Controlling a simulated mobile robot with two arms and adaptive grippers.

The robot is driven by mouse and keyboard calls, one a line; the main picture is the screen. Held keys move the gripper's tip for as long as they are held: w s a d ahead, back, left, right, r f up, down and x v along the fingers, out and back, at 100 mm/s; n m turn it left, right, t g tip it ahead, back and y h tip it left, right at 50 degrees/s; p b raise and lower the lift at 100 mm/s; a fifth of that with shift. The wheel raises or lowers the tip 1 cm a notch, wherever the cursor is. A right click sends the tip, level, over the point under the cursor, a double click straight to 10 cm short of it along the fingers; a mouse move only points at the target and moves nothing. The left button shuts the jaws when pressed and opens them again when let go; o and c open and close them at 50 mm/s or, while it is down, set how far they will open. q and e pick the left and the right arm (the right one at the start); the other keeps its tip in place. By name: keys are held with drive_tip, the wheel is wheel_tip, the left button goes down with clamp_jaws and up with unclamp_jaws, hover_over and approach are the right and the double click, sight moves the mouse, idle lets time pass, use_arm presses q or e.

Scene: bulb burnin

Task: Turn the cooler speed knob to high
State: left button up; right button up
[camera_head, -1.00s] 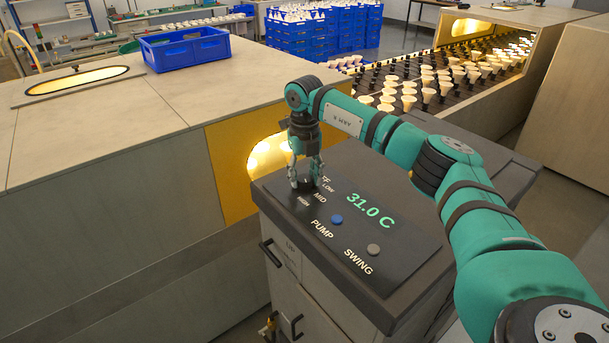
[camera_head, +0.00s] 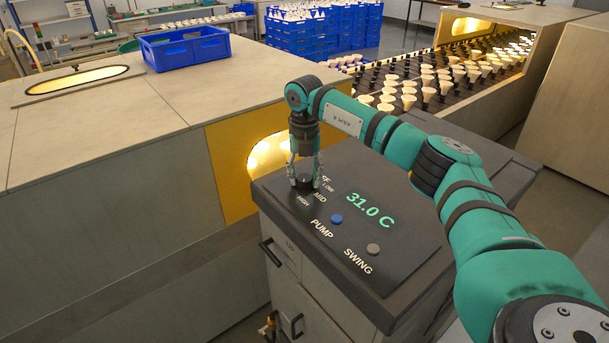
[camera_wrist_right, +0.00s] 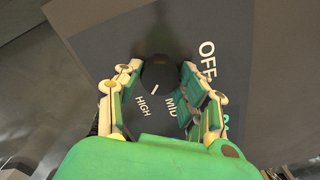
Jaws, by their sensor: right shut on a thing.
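The cooler (camera_head: 400,262) is a dark-topped cabinet with a black control panel showing 31.0 C. Its speed knob (camera_head: 304,184) is a small black round knob at the panel's far left corner, with OFF, LOW, MID and HIGH printed around it. My right gripper (camera_head: 305,179) points straight down with its fingers shut on the knob's sides. In the right wrist view the dark knob (camera_wrist_right: 160,74) sits between the fingers (camera_wrist_right: 158,88). A short white mark shows near the HIGH and MID labels; its exact setting is hard to tell. My left gripper is not in view.
A blue PUMP button (camera_head: 337,219) and a grey SWING button (camera_head: 373,249) lie nearer on the panel. A wooden housing (camera_head: 95,130) with a blue crate (camera_head: 186,50) stands close on the left. Rows of bulbs (camera_head: 430,85) stand behind the cooler.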

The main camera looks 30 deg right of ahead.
sight(305, 177)
drive_tip(key=shift+r, duration=0.1)
drive_tip(key=o, duration=1.2)
drive_tip(key=shift+r, duration=0.2)
wheel_tip(305, 177, up, 12)
drive_tip(key=shift+f, duration=0.25)
drive_tip(key=shift+f, duration=0.1)
